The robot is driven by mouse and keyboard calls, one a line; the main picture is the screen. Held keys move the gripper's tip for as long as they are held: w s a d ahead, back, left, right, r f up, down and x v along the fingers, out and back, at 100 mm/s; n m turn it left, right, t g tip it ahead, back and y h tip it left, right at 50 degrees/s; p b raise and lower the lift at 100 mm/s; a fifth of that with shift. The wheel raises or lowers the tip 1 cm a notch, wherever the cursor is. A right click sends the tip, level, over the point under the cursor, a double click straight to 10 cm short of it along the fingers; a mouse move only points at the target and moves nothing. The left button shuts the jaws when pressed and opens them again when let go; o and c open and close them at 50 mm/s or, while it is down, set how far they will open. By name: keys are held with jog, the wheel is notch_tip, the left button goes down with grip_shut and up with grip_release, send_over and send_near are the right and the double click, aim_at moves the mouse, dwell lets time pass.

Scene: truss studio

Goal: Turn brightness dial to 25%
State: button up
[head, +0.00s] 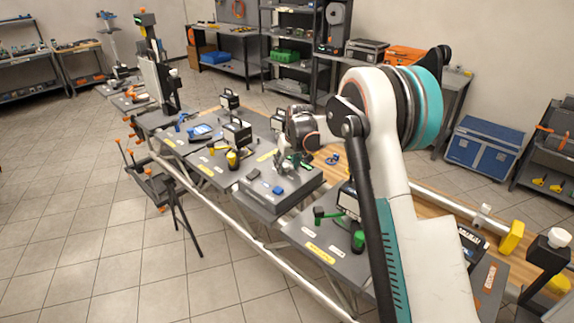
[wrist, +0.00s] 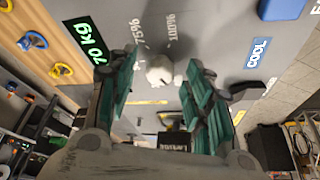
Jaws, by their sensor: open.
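The brightness dial (wrist: 160,72) is a small white knob on a grey panel, upper middle in the wrist view. Printed percent marks stand beside it; one reads like 75%, and they are tilted and hard to read. I cannot tell which mark the dial points to. My gripper (wrist: 163,64) is open, with one teal finger on each side of the dial and visible gaps between. I cannot tell whether the fingertips are level with it. In the head view my gripper (head: 298,161) is over the raised grey box (head: 268,203), and the dial cannot be made out there.
A "COOL" label (wrist: 257,52) and a blue block (wrist: 282,8) are to the right. Blue and yellow rings (wrist: 32,41) are at far left. Other grey stations with small devices (head: 236,133) line the long bench.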

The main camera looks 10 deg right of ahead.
jog(key=c, duration=1.1)
jog(key=shift+a+m, duration=0.1)
jog(key=shift+m, duration=0.3)
jog(key=m+h, duration=0.1)
jog(key=m, duration=0.1)
jog(key=m+h, duration=0.1)
jog(key=m, duration=0.1)
jog(key=shift+a+m, duration=0.2)
jog(key=shift+m, duration=0.1)
jog(key=m+h, duration=0.1)
jog(key=m, duration=0.2)
jog(key=m+g+h, duration=0.1)
jog(key=m, duration=0.2)
jog(key=shift+w+a, duration=0.15)
jog(key=shift+a, duration=0.05)
jog(key=shift+m+g, duration=0.3)
